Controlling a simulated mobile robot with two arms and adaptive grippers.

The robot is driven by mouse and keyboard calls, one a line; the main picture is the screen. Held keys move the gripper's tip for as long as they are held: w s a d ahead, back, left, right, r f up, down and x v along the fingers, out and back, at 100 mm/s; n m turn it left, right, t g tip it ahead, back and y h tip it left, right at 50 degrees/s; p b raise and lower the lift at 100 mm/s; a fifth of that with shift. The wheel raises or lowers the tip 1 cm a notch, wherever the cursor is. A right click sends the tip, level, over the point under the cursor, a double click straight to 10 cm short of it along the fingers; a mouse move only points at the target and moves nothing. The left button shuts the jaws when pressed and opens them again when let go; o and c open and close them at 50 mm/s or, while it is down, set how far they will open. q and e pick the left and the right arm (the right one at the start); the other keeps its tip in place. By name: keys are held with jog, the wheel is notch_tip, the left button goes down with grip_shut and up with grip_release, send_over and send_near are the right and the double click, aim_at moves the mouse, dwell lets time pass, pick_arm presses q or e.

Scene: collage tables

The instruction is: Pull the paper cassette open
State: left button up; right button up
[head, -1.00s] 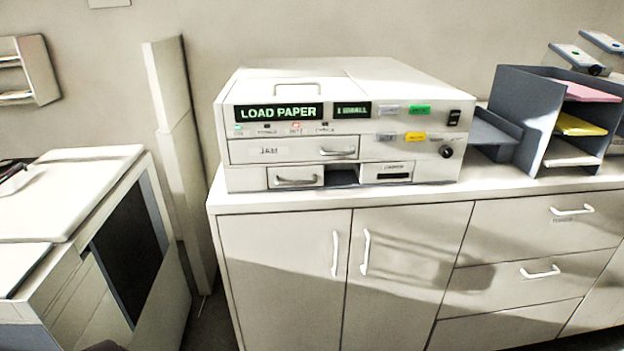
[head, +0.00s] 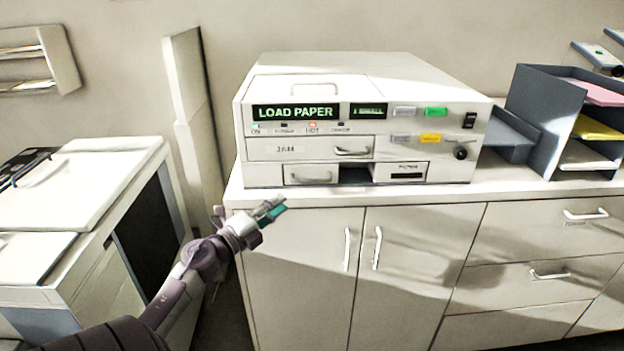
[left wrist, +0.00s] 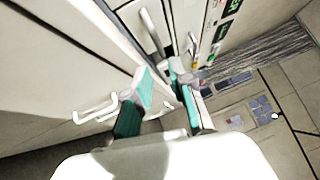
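A white printer stands on the cabinet, its display reading LOAD PAPER (head: 296,112). The paper cassette (head: 310,174), apparently the low drawer with a bar handle at the printer's lower left, looks flush with the front. Above it is a wider drawer (head: 310,149) with its own handle. My left gripper (head: 275,207) is below and left of the cassette, in front of the counter edge and apart from the handle. In the left wrist view its teal-padded fingers (left wrist: 163,88) stand apart with nothing between them. Bar handles show beyond the fingertips. My right gripper is out of view.
The counter edge (head: 400,191) runs just below the printer. Cabinet doors (head: 305,270) with upright handles are beneath. A dark paper sorter (head: 550,120) stands at right. A white machine (head: 85,190) stands at left, with a narrow gap before the cabinet.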

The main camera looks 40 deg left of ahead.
aim_at(310, 182)
pick_arm(q)
jog(key=w, duration=0.3)
jog(key=w+r+p, duration=0.1)
jog(key=w, duration=0.3)
jog(key=w+p, duration=0.1)
jog(key=w, duration=0.3)
jog(key=shift+w+r, duration=0.1)
jog(key=shift+r, duration=0.1)
jog(key=shift+w, duration=0.75)
grip_shut()
